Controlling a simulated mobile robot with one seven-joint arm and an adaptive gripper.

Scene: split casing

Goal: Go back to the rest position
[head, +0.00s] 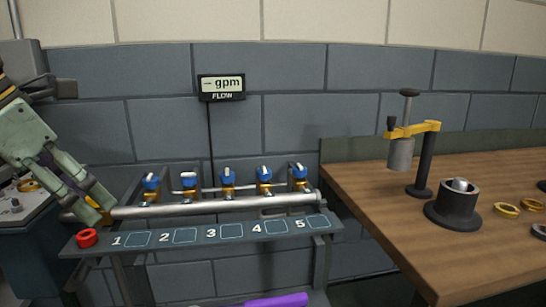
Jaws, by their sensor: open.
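My gripper (98,209) is at the left of the head view, pale green, reaching down and to the right. Its fingers are open, with the tips over the left end of the grey valve bench (205,257). The tips appear close to the left end of the silver pipe (170,209) and just above a red ring (86,238) on the bench. I cannot tell whether they touch either one. Nothing is visibly held.
Several blue-topped valves (227,176) stand along the bench, behind numbered squares. A flow display (221,87) reads "– gpm" on the wall. A wooden table (380,190) at right carries a press stand (424,160), a dark cup (453,208) and rings. A purple object (275,300) shows below.

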